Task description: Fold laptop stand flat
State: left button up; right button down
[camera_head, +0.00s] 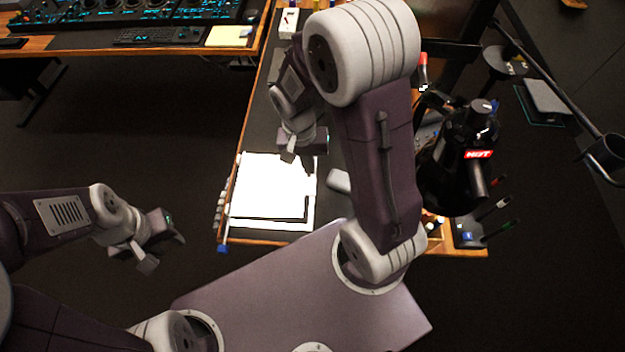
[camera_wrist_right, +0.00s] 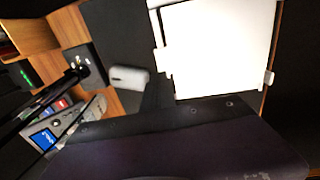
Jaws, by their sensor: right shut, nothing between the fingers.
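A bright white flat panel (camera_head: 268,190), which I take for the laptop stand, lies on the dark desk in the head view. A thin dark L-shaped edge runs along its lower right. It also shows in the right wrist view (camera_wrist_right: 222,48), with small white tabs at its sides. I cannot tell how far its parts are tilted. My right gripper (camera_head: 298,160) is shut and empty, over the panel's upper right edge; contact cannot be judged. My left gripper (camera_head: 165,254) is open and empty, off the desk to the lower left.
A white mouse (camera_head: 340,182) lies right of the panel, and in the wrist view (camera_wrist_right: 129,77). A black kettle-like item (camera_head: 458,165) with a red label and a pen holder (camera_head: 468,232) stand at the right. A console desk (camera_head: 130,35) stands behind.

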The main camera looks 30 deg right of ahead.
aim_at(313, 186)
jog(key=f, duration=0.2)
jog(key=f+b, duration=0.1)
jog(key=f, duration=0.5)
jog(key=shift+s+d, duration=0.2)
jog(key=shift+d, duration=0.1)
